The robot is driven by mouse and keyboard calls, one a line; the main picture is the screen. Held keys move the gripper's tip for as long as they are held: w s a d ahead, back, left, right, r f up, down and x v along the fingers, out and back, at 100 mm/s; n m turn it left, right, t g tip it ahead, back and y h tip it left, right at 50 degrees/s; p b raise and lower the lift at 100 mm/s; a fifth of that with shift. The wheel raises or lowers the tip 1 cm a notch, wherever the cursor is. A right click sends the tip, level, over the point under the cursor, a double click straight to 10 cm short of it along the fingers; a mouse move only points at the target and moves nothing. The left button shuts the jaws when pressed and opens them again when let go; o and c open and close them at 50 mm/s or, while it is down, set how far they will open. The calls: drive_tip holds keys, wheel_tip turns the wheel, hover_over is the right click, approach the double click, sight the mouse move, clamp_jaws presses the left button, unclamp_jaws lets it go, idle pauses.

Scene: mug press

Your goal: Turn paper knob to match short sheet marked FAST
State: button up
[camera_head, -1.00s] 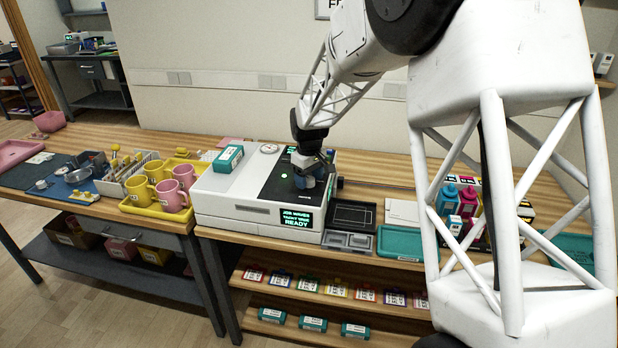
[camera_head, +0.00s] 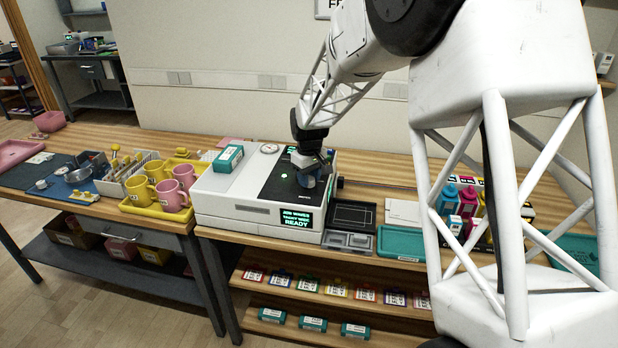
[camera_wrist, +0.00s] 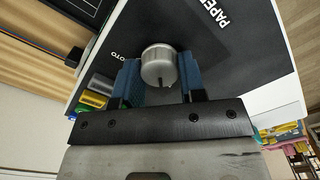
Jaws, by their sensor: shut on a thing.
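The paper knob (camera_wrist: 158,66) is a round silver dial with a dark pointer line on the near part of its face in the wrist view. It sits on the black panel beside the word PAPER (camera_wrist: 212,12); a cut-off label ending in OTO (camera_wrist: 118,58) is on its other side. My gripper (camera_wrist: 158,78) is shut on the knob, one blue finger on each side. In the head view my gripper (camera_head: 308,180) is over the printer's (camera_head: 235,190) black top and hides the knob. I cannot read FAST on any sheet.
The printer's screen (camera_head: 297,218) ends in READY. A teal box (camera_head: 228,158) and a round gauge (camera_head: 269,148) are on its top. Pink and yellow mugs (camera_head: 172,195) stand left. Right are a black tray (camera_head: 352,215), white sheet (camera_head: 403,212) and ink bottles (camera_head: 466,200).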

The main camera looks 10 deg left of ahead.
drive_tip(key=m, duration=0.4)
drive_tip(key=shift+m, duration=2.4)
drive_tip(key=o, duration=0.9)
drive_tip(key=shift+r, duration=0.15)
drive_tip(key=shift+r, duration=3.75)
